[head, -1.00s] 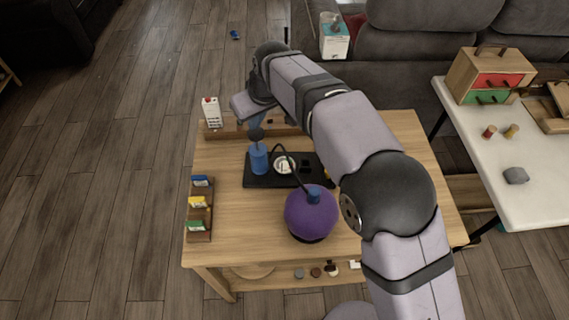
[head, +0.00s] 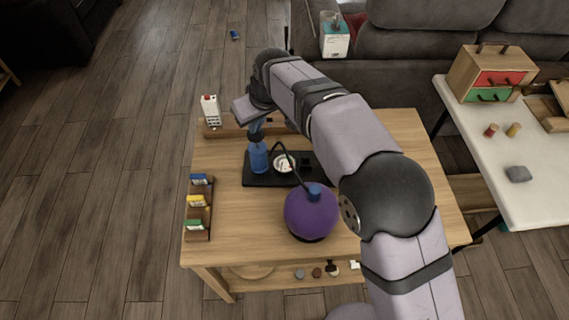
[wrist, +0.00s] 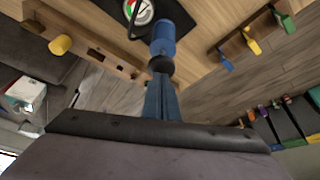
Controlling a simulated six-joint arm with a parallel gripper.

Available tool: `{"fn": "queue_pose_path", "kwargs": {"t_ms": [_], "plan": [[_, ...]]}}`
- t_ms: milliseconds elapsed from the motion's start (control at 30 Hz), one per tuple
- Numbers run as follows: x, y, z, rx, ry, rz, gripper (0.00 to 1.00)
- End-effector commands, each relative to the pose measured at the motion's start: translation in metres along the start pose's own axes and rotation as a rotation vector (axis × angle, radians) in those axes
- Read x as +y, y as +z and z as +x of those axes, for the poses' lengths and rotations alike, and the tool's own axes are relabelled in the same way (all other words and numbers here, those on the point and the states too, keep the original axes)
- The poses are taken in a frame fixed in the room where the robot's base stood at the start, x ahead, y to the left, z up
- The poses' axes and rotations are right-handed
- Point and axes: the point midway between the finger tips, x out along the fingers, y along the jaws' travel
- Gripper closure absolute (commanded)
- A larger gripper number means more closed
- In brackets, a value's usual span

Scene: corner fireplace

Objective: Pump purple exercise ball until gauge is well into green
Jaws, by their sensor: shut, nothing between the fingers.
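The purple exercise ball (head: 311,214) sits near the table's front edge, with a blue fitting on top and a black hose running to the pump base. The blue pump (head: 258,158) stands upright on a black base (head: 262,180). My gripper (head: 256,127) is shut and empty above the pump. In the wrist view its blue fingers (wrist: 161,82) point at the pump's dark knob (wrist: 160,64), tips at or touching it. The knob sits close to the blue cylinder (wrist: 163,38). The gauge (head: 284,163) also shows in the wrist view (wrist: 141,12) with red and green zones; its needle reading is unclear.
A wooden rack (head: 197,238) with blue, yellow and green items stands at the table's left. A white side table (head: 515,205) stands to the right.

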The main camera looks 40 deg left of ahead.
Motion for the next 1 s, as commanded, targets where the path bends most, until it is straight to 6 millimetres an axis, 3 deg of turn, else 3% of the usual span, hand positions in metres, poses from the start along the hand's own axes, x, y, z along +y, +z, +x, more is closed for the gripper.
{"fn": "queue_pose_path", "kwargs": {"t_ms": [633,1000], "plan": [[0.0,0.017,0.037,-0.007,-0.001,0.001,1.0],[-0.001,0.012,0.024,-0.008,-0.002,0.0,1.0]]}}
